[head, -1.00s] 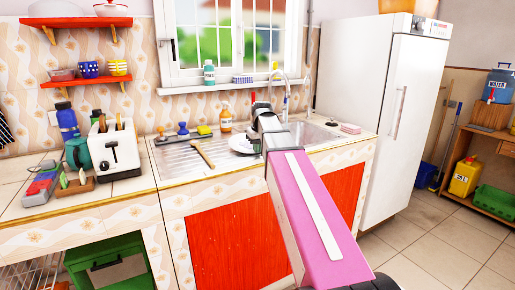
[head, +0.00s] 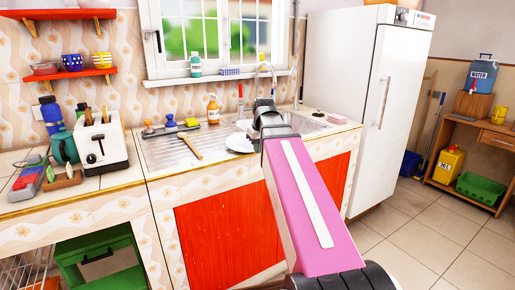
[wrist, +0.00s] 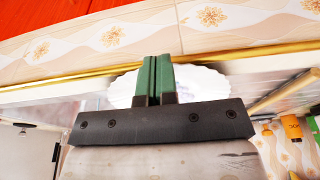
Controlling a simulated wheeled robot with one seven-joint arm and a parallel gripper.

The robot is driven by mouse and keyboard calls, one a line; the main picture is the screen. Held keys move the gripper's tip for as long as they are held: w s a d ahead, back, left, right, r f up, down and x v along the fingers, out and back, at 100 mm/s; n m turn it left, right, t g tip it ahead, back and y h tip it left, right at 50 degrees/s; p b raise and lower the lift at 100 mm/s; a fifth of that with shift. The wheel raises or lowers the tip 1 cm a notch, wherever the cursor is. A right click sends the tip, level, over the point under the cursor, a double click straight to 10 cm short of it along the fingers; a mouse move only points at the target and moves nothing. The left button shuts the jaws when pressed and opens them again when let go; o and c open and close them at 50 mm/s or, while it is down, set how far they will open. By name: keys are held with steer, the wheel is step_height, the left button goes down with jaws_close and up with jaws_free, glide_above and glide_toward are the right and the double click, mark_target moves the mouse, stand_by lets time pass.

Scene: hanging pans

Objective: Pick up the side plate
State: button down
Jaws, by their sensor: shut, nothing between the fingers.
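The side plate (head: 238,143) is white and lies by the sink on the metal drainer, partly hidden by my arm in the head view. In the wrist view the plate (wrist: 202,82) shows a scalloped rim and faint markings, behind my gripper's fingers. My gripper (wrist: 153,62) has two green fingers pressed together with nothing between them. They overlap the plate in the wrist view, and I cannot tell whether they touch it. In the head view the fingers are hidden behind my pink arm and dark wrist.
A wooden-handled tool (head: 190,146) lies on the drainer left of the plate. A soap bottle (head: 213,110) and tap (head: 268,78) stand behind. A toaster (head: 103,145) is on the left counter, and a white fridge (head: 365,105) stands right of the sink.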

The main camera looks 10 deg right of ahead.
steer(key=shift+w+r, duration=0.15)
steer(key=shift+r, duration=0.7)
